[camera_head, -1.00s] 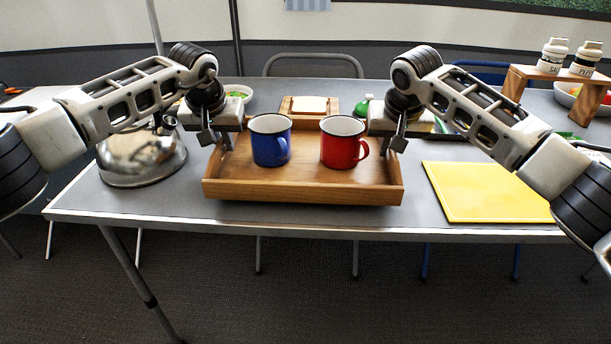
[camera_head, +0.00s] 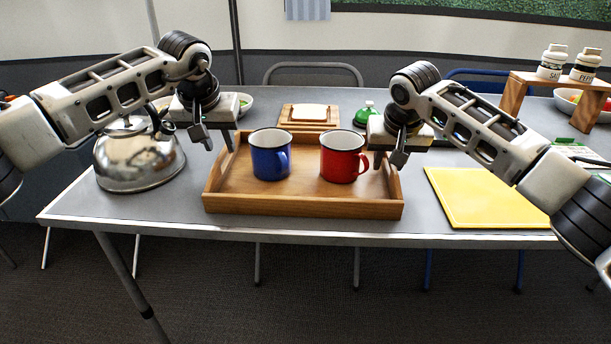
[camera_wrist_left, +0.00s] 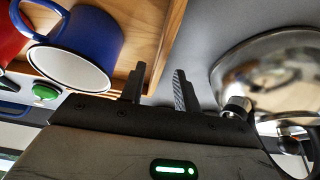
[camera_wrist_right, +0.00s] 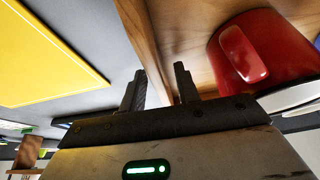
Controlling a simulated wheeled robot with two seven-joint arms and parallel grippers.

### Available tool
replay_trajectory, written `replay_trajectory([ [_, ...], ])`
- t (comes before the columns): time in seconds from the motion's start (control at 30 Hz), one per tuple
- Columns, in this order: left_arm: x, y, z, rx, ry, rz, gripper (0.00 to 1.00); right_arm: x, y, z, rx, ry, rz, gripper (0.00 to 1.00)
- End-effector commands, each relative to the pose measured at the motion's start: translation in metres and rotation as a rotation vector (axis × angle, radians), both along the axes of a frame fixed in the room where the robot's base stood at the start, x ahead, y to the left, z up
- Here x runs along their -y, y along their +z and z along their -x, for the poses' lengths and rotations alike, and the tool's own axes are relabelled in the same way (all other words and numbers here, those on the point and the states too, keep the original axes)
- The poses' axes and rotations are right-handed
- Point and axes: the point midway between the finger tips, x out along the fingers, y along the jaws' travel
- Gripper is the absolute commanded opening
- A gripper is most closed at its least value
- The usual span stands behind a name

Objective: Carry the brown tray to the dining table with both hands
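The brown wooden tray (camera_head: 300,206) rests on the grey table (camera_head: 120,212) near its front edge. A blue enamel mug (camera_head: 268,158) and a red mug (camera_head: 341,160) stand upright in it. My left gripper (camera_head: 215,142) is open just above the tray's left wall. The left wrist view shows its fingers (camera_wrist_left: 157,85) apart with nothing between them and the tray rim (camera_wrist_left: 171,40) beyond. My right gripper (camera_head: 390,160) is at the tray's right wall. In the right wrist view its fingers (camera_wrist_right: 160,87) are apart, one either side of the wall (camera_wrist_right: 145,40).
A metal kettle (camera_head: 138,160) stands left of the tray. A yellow board (camera_head: 490,197) lies to the right. A small wooden board (camera_head: 309,125) and a green-lidded item (camera_head: 365,113) are behind. A wooden shelf (camera_head: 514,92) holds salt and pepper shakers (camera_head: 553,62).

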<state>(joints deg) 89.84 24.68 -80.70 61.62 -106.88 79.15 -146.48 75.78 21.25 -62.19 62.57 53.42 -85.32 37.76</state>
Motion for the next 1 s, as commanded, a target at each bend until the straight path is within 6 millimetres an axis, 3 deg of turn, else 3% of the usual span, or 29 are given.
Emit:
replay_trajectory([
  [0.1, -0.001, 0.027, 0.010, 0.004, -0.001, -0.001, 0.32, 0.000, 0.000, 0.000, 0.000, 0.000, 0.000, 0.32],
  [0.3, -0.002, 0.057, 0.023, 0.002, 0.000, 0.000, 0.32, 0.000, 0.000, 0.000, 0.000, 0.000, 0.000, 0.32],
  [0.57, -0.002, 0.069, 0.029, -0.001, 0.001, 0.000, 0.32, 0.000, 0.008, 0.003, 0.002, -0.001, -0.001, 0.32],
  [1.0, -0.002, 0.069, 0.029, -0.001, 0.000, 0.000, 0.32, -0.002, 0.087, 0.035, 0.004, 0.002, -0.001, 0.32],
])
